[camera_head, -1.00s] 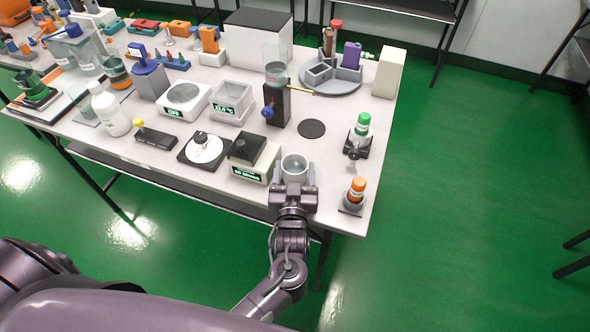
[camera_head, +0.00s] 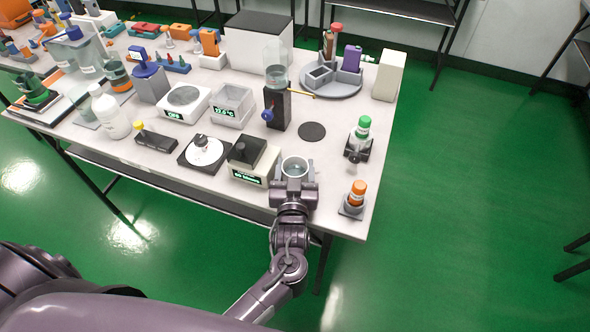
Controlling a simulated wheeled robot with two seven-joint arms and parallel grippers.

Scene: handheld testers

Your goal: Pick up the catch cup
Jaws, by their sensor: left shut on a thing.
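The catch cup (camera_head: 295,164) is a small pale grey, open-topped cup near the front edge of the table, right of a black-topped box. My left gripper (camera_head: 295,176) is shut on it, with one finger on each side of the cup and the gripper body in front. The cup looks upright. Its lower part is hidden by the gripper, so I cannot tell whether its base touches the table. My right gripper is out of view.
The black-topped box with a display (camera_head: 253,162) stands close on the left. An orange-capped bottle (camera_head: 357,194) and a green-capped bottle (camera_head: 361,134) stand to the right. Behind are a flat black disc (camera_head: 312,131) and a black stand with a clear vessel (camera_head: 277,108).

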